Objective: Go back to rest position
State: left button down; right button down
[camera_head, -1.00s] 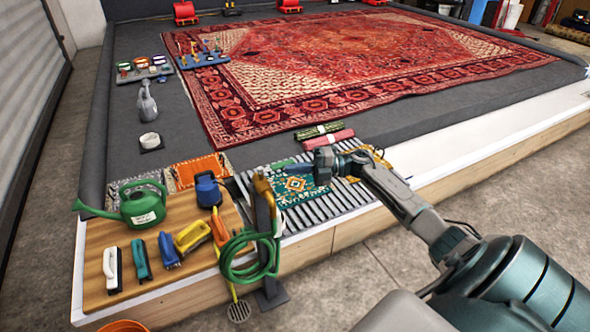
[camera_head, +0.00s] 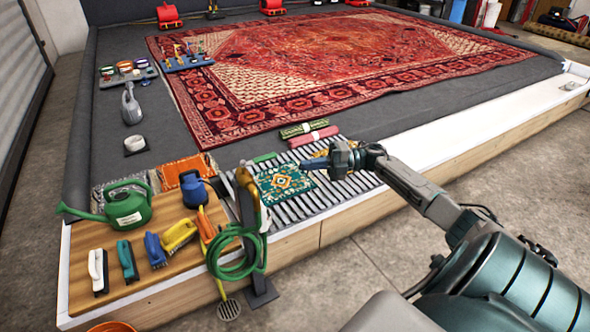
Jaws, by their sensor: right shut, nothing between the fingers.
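My right arm reaches in from the lower right. Its gripper (camera_head: 308,164) is shut and empty, pointing left above the grey slatted rack. A small green patterned rug (camera_head: 284,184) lies on the slats, just below and left of the fingertips. Part of an orange-yellow piece (camera_head: 322,153) shows behind the gripper and is partly hidden by it. My left gripper is not in view.
A wooden board (camera_head: 185,215) holds several brushes and a green watering can (camera_head: 126,207). A post with a coiled green hose (camera_head: 238,252) stands at the board's right. Concrete floor (camera_head: 420,265) is clear at right.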

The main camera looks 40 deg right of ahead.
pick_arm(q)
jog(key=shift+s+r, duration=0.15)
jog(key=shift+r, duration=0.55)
pick_arm(e)
jog(key=shift+v, duration=1.1)
jog(key=shift+w, duration=0.1)
